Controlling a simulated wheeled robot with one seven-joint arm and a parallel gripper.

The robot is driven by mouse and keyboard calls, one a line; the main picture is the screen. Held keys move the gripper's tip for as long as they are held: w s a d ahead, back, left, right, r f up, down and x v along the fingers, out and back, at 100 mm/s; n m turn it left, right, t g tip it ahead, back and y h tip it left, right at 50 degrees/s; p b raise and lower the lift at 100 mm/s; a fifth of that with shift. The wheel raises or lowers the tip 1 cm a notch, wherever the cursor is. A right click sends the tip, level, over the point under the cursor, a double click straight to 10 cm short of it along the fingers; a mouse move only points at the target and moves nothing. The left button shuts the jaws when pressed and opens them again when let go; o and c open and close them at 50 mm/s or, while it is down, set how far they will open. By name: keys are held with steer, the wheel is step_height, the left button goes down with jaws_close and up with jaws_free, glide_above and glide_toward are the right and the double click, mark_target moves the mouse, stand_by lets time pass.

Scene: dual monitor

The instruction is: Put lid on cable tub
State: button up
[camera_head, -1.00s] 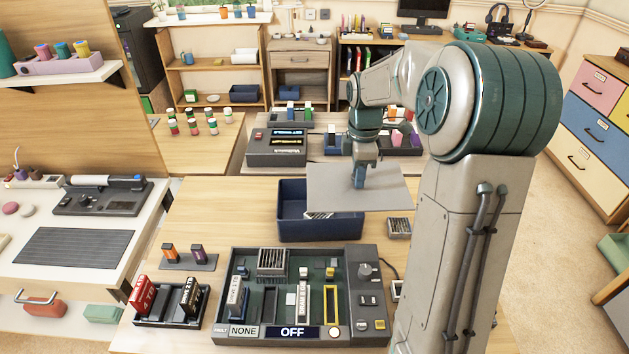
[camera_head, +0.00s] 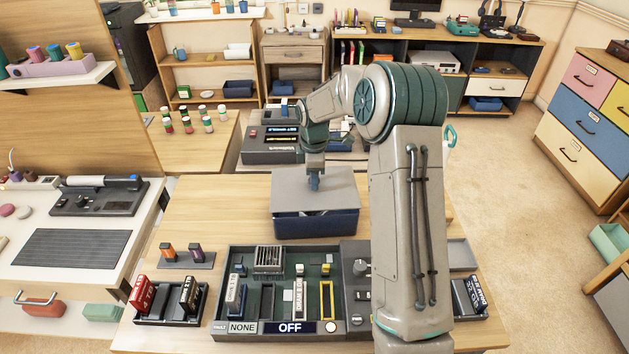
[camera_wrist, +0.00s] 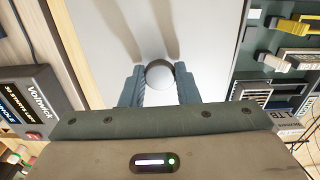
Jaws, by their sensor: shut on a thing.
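The lid is a flat grey panel (camera_head: 332,188) in the head view, and it fills the middle of the wrist view (camera_wrist: 100,30). The cable tub (camera_head: 318,224) is a dark blue open box on the wooden table, and the lid now covers its top from above. My gripper (camera_head: 315,178) is over the lid's middle. The tub's inside is hidden by the lid. I cannot tell whether the lid touches the rim all round.
A dark module board (camera_head: 285,285) with an OFF display stands in front of the tub. A small rack (camera_head: 170,303) of cartridges is at the front left. Behind the tub is a dark device (camera_head: 270,145). Bare table (camera_head: 220,210) lies left of the tub.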

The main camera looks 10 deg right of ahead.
steer(key=shift+f, duration=1)
steer(key=shift+f, duration=0.1)
steer(key=shift+f, duration=0.15)
steer(key=o, duration=1)
steer(key=shift+c, duration=0.2)
